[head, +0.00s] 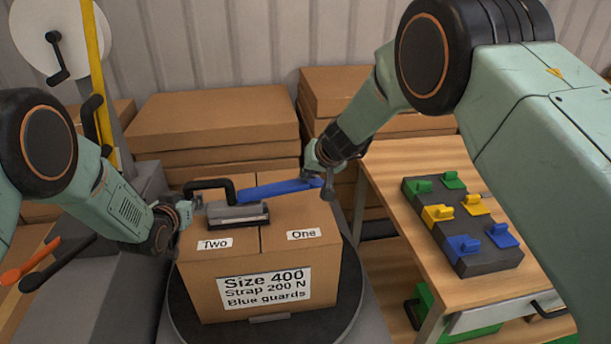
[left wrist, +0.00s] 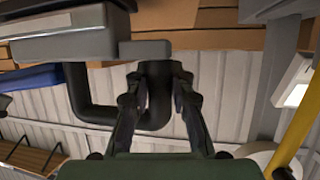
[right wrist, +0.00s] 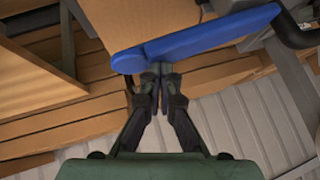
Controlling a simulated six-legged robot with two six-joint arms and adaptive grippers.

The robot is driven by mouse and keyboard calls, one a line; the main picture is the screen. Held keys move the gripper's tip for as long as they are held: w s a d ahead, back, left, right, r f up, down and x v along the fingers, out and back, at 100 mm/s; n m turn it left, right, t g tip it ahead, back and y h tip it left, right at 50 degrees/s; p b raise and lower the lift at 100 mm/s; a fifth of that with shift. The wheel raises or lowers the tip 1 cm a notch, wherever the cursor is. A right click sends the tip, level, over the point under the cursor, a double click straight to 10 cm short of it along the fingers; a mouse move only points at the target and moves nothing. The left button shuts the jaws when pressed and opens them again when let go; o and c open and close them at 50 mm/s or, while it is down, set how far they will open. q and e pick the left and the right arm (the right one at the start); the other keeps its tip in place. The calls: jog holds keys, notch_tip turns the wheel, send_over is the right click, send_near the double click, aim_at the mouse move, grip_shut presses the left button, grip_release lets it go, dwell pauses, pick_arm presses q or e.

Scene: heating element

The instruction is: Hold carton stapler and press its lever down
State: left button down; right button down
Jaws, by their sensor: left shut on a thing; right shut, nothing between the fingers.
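The carton stapler (head: 238,214) rests on the top of the cardboard carton (head: 215,285), with a grey body, a black handle loop (head: 212,184) and a blue lever (head: 280,188) reaching right. My left gripper (head: 182,208) is shut on the black handle; in the left wrist view its fingers (left wrist: 158,95) close around the handle loop (left wrist: 95,105). My right gripper (head: 328,180) is shut and empty at the lever's free end. In the right wrist view its closed fingertips (right wrist: 160,70) are at the blue lever (right wrist: 200,42); I cannot tell whether they touch it.
The carton stands on a dark round turntable (head: 345,295). A wooden table (head: 400,190) at right holds a dark block (head: 490,262) with green, yellow and blue pieces. Stacked flat cartons (head: 215,125) stand behind. Orange and black handles (head: 30,262) stick out at left.

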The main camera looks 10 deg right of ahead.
jog(key=shift+s+d+f, duration=0.1)
jog(key=shift+d+f, duration=0.15)
jog(key=shift+f, duration=0.6)
dwell(1.0)
jog(key=shift+a+r, duration=0.2)
jog(key=shift+r, duration=0.6)
jog(key=shift+a+r, duration=0.25)
jog(key=shift+r, duration=0.55)
jog(key=shift+a+r, duration=0.2)
jog(key=shift+r, duration=0.6)
jog(key=shift+r, duration=0.25)
jog(key=shift+a+r, duration=0.2)
jog(key=shift+r, duration=0.55)
jog(key=shift+a+r, duration=0.15)
jog(key=shift+r, duration=0.55)
jog(key=shift+a+r, duration=0.2)
jog(key=shift+r, duration=0.55)
jog(key=r, duration=0.2)
jog(key=a+r, duration=0.1)
jog(key=shift+r, duration=0.35)
